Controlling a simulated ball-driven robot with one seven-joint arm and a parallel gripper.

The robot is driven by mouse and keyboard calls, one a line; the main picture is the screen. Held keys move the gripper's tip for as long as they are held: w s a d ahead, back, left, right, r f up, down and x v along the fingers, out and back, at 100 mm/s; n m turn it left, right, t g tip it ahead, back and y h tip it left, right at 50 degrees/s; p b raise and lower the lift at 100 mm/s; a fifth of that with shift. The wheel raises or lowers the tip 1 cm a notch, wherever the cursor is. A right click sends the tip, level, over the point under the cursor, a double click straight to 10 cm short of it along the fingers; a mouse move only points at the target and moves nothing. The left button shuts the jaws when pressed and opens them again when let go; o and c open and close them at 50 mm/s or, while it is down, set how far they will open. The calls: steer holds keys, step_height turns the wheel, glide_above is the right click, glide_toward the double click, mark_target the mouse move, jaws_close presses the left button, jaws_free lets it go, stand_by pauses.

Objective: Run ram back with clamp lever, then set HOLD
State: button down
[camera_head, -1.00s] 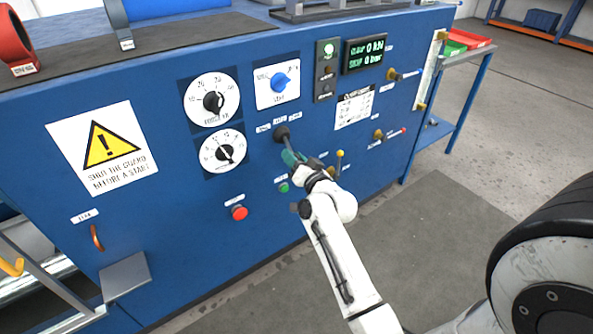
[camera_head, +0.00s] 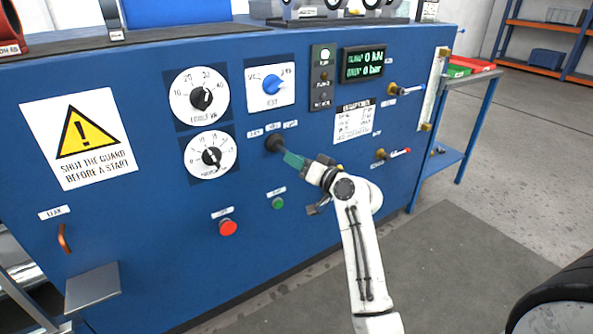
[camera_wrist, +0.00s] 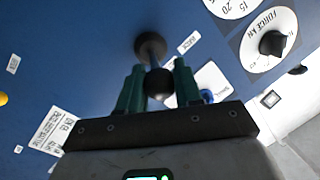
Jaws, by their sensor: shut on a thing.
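The clamp lever has a dark round boot (camera_head: 275,143) on the blue panel, below a row of small labels. In the wrist view the boot (camera_wrist: 150,45) is above the lever's black ball knob (camera_wrist: 158,82), which sits between my green fingers. My gripper (camera_head: 293,160) is shut on the knob, and in the head view its fingers hide most of the lever. In the wrist view my gripper (camera_wrist: 158,85) points at the panel. The labels are too small to read surely, so I cannot tell which position the lever is in.
A display (camera_head: 363,62) reads 0 kN and 0 bar. Two dials, the upper (camera_head: 200,97) and lower (camera_head: 211,157), and a blue selector (camera_head: 271,84) are above and left. A red button (camera_head: 228,228) and green button (camera_head: 278,203) are below. Grey floor lies right.

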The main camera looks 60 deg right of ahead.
steer(key=shift+s+f, duration=0.15)
steer(key=shift+s, duration=0.05)
steer(key=c, duration=0.8)
jaws_free()
steer(key=shift+w+a, duration=0.1)
steer(key=p+v, duration=0.1)
steer(key=v, duration=1)
